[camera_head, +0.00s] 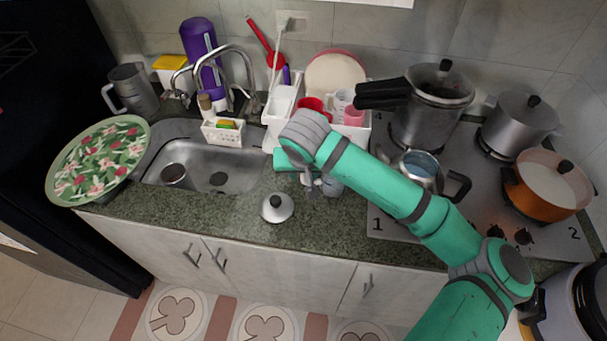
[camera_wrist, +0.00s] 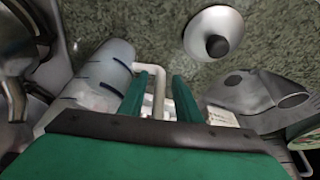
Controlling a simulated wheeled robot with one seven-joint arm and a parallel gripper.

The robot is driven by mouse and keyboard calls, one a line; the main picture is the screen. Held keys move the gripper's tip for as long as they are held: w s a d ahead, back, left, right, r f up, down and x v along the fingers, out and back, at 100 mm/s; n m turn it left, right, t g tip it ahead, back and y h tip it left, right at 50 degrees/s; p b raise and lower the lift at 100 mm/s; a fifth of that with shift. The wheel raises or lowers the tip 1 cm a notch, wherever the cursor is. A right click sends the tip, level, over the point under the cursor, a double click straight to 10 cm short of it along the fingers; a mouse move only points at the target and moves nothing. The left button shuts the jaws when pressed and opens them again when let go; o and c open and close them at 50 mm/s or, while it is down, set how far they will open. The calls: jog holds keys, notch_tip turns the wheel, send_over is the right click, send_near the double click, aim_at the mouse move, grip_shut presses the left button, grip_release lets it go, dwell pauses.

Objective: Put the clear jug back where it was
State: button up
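The clear jug (camera_wrist: 105,72) is translucent with dark markings and lies at the left in the wrist view. Its pale handle (camera_wrist: 157,88) reaches between the two green fingers of my gripper (camera_wrist: 158,100). The fingers are apart, with a visible gap beside the handle, so my gripper looks open around it. In the head view, my gripper (camera_head: 311,187) points down at the counter between sink and stove. The jug (camera_head: 332,186) shows there only partly, beside the gripper and under my arm, which hides much of it.
A metal lid with a black knob (camera_head: 277,207) lies on the counter (camera_head: 235,237) in front. The sink (camera_head: 238,170) is left. A white rack (camera_head: 281,105) with cups stands behind. A steel pot (camera_head: 422,168) with a black handle stands right, on the stove's near side.

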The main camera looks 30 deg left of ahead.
jog(key=v, duration=1.1)
jog(key=shift+s+r, duration=0.2)
jog(key=shift+r, duration=0.15)
